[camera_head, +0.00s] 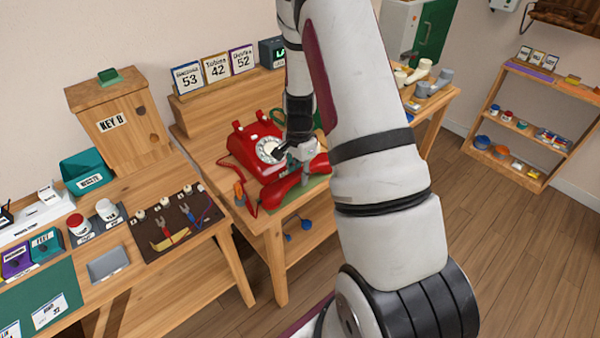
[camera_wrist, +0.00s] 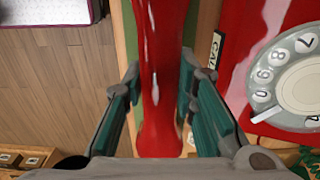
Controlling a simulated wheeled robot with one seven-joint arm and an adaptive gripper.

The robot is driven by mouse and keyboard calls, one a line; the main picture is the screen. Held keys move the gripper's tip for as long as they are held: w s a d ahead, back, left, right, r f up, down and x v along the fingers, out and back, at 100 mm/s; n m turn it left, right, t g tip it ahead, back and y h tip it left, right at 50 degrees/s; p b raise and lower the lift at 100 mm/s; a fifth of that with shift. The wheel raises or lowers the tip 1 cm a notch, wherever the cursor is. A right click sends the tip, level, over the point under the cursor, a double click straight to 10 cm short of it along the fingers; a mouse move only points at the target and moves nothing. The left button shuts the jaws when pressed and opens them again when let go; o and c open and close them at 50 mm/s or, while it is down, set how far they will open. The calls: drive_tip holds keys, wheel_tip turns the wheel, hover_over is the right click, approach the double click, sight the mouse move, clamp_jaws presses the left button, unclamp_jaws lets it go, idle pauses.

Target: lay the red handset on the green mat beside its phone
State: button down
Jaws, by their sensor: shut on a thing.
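The red handset (camera_head: 283,190) lies level in front of the red phone (camera_head: 251,151), above or on the green mat (camera_head: 306,190); whether it touches the mat I cannot tell. My gripper (camera_head: 303,158) is closed around the handset's grip. In the wrist view the handset (camera_wrist: 160,55) runs lengthwise between the fingers of my gripper (camera_wrist: 160,88), with a strip of the green mat (camera_wrist: 131,38) showing beside it. The phone's pale dial (camera_wrist: 288,78) and red body lie to the right, apart from the handset. The handset's cord hangs at its left end.
The wooden table's front edge (camera_head: 283,215) is close to the mat. Numbered cards (camera_head: 216,69) stand on a ledge behind the phone. A left bench holds a wooden key box (camera_head: 120,122) and a dark tool mat (camera_head: 165,238). A shelf (camera_head: 530,125) stands at right.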

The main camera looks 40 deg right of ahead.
drive_tip(key=shift+f, duration=0.15)
drive_tip(key=c, duration=1.3)
unclamp_jaws()
